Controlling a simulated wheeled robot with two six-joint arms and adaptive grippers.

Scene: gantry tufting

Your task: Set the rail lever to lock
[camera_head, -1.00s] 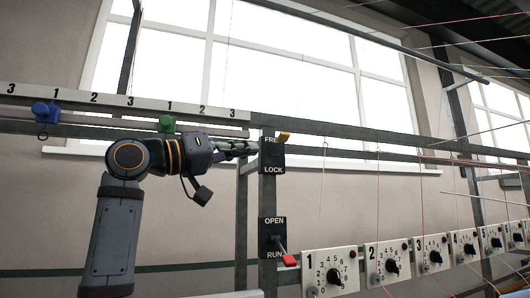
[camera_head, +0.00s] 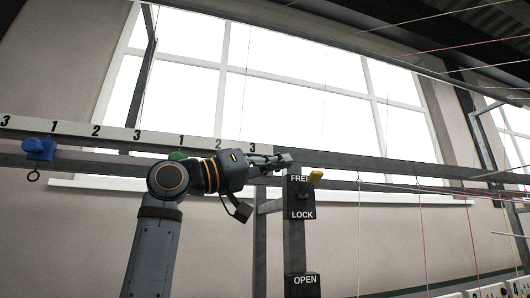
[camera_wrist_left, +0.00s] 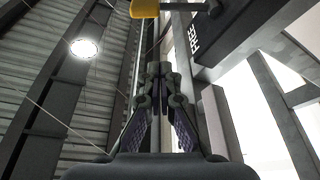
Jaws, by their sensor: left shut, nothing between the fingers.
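The rail lever's black plate (camera_head: 301,198) reads FREE at the top and LOCK at the bottom. Its yellow handle (camera_head: 316,176) sticks out at the FREE end. My left gripper (camera_head: 287,160) is shut and empty, in the picture just above and left of the plate's top edge. In the left wrist view the shut fingertips (camera_wrist_left: 158,70) lie below the yellow handle (camera_wrist_left: 145,8), with a visible gap. The plate (camera_wrist_left: 205,38) with FREE is to their right there. My right gripper is not in view.
A numbered white rail (camera_head: 110,131) with a blue clamp (camera_head: 40,148) and a green clamp (camera_head: 178,155) runs left of the lever. Another plate (camera_head: 303,284) reading OPEN is below on the same post. Thin yarns cross at the right.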

